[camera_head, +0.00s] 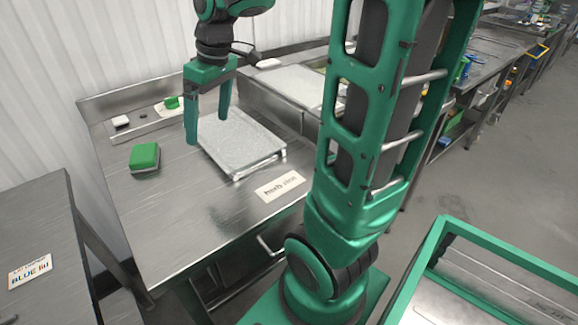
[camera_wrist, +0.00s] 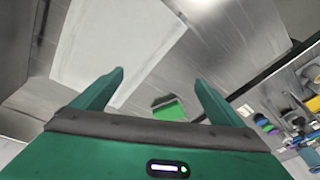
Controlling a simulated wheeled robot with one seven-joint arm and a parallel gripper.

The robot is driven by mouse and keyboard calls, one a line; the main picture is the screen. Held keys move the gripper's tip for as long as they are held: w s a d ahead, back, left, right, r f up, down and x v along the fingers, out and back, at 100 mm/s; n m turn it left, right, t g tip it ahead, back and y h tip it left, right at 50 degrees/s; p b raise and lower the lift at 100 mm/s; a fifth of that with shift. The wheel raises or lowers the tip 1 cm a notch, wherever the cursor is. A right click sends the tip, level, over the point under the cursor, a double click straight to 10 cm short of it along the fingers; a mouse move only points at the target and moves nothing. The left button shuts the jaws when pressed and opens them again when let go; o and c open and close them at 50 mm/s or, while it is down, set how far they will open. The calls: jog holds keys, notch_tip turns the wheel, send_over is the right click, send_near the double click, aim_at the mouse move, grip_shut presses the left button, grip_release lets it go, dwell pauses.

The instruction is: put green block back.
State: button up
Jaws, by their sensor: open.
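A green block (camera_head: 145,155) with a grey underside lies on the steel table, left of the pale slab. A smaller green piece (camera_head: 172,102) lies on a white card at the back of the table. My gripper (camera_head: 208,128) is open and empty, pointing down over the left side of the pale slab (camera_head: 243,143), to the right of the green block. In the wrist view, a green piece (camera_wrist: 169,109) shows between the fingers of my gripper (camera_wrist: 160,77), apart from them. I cannot tell which of the two green pieces it is.
A small white item (camera_head: 120,121) and a dark one lie at the table's back left. A printed label (camera_head: 280,186) lies in front of the slab. The table's front left is clear.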

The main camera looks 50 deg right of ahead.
jog(key=s+d+f+m, duration=0.1)
jog(key=s+f+m, duration=0.1)
jog(key=s, duration=0.5)
jog(key=s+d+f+m+g+h, duration=0.1)
jog(key=s+m, duration=0.3)
jog(key=s, duration=0.4)
jog(key=s+d+f+m+g, duration=0.1)
jog(key=s+d+f+m, duration=0.2)
jog(key=s, duration=0.4)
jog(key=shift+s+f+m, duration=0.15)
jog(key=shift+s+m, duration=0.15)
jog(key=shift+m, duration=0.3)
jog(key=shift+w+f+h, duration=0.3)
jog(key=shift+w, duration=0.45)
jog(key=shift+s, duration=0.1)
